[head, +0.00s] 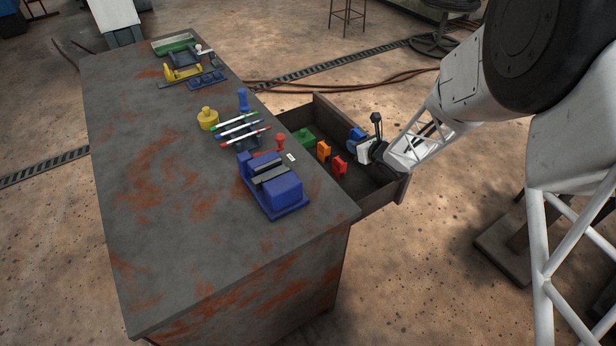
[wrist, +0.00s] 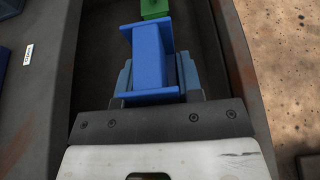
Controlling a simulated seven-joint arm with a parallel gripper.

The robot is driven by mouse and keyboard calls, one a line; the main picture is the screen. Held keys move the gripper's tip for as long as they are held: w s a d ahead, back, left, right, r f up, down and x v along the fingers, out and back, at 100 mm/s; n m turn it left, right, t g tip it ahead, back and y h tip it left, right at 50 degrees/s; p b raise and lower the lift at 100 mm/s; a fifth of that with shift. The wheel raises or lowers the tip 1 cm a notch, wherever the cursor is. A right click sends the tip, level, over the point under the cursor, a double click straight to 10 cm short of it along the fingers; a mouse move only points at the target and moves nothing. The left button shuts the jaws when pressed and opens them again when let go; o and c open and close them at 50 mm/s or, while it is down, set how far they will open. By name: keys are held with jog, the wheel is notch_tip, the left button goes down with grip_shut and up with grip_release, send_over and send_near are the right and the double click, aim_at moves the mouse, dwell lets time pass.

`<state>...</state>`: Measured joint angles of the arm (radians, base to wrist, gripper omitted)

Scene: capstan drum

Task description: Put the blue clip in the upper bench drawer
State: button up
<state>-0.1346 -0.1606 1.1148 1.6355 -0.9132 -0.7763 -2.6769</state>
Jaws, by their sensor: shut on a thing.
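The blue clip (head: 356,137) is in my gripper (head: 364,146). In the wrist view the blue clip (wrist: 152,58) sits between the two finger pads of my gripper (wrist: 155,78), which is shut on it. The open drawer (head: 385,187) juts out from the bench's right side. My gripper and the clip are over or inside the drawer's outline, near its far right part; I cannot tell how high above its floor. The drawer's dark floor shows around the clip in the wrist view (wrist: 95,60).
The drawer holds a green piece (head: 305,138), an orange clip (head: 323,151) and a red clip (head: 340,165). On the bench top (head: 160,220) stand a blue vise (head: 275,190), a rack of pens (head: 240,130) and a yellow weight (head: 207,119). The drawer walls surround my gripper.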

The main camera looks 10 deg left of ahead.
jog(key=shift+s+a, duration=0.15)
jog(key=shift+s, duration=0.05)
notch_tip(320, 180, down, 6)
jog(key=shift+f, duration=0.15)
dwell(0.5)
jog(key=shift+f, duration=1.85)
jog(key=shift+f, duration=0.5)
